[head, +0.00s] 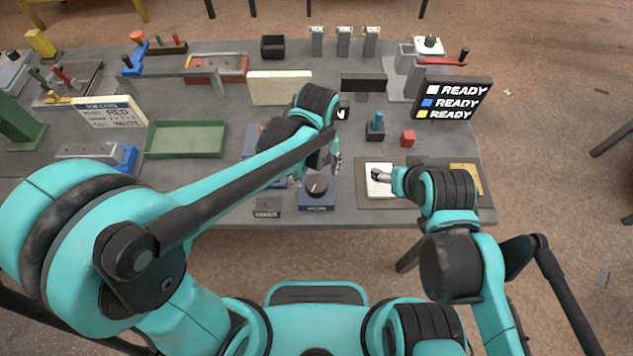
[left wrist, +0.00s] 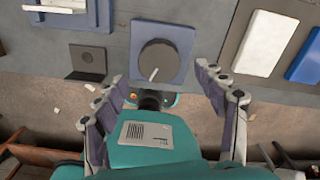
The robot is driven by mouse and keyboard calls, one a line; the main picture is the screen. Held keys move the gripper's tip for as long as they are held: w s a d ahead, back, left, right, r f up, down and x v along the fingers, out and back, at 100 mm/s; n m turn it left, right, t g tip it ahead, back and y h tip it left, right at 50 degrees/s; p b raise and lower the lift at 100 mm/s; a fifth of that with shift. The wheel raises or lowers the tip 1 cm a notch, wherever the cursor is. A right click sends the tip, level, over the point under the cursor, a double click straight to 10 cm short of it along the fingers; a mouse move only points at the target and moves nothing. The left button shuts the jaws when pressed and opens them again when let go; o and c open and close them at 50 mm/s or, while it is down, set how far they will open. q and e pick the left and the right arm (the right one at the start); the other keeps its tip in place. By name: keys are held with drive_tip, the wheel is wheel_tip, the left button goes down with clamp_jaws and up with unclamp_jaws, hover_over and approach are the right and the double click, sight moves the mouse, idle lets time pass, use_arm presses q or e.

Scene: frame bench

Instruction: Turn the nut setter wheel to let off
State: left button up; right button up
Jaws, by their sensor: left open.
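The nut setter wheel is a dark round knob (head: 316,184) on a blue base (head: 317,206) at the front edge of the bench. In the left wrist view the knob (left wrist: 160,62) carries a pale pointer line slanting along its lower part. My left gripper (head: 335,155) is just behind and right of the knob in the head view, partly hidden by its arm. In the left wrist view its fingers (left wrist: 160,86) are spread wide and empty, with the knob beyond them. My right gripper (head: 379,174) is over a white pad; its fingers are too small to read.
The white pad (head: 379,188) and a yellow pad (head: 466,177) lie on a brown board. A small dark plate (head: 267,207) stands left of the wheel.

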sight(316, 183)
use_arm(q)
wheel_tip(316, 183, down, 6)
drive_tip(key=shift+r+b, duration=0.25)
drive_tip(key=shift+b, duration=0.5)
drive_tip(key=c, duration=1.2)
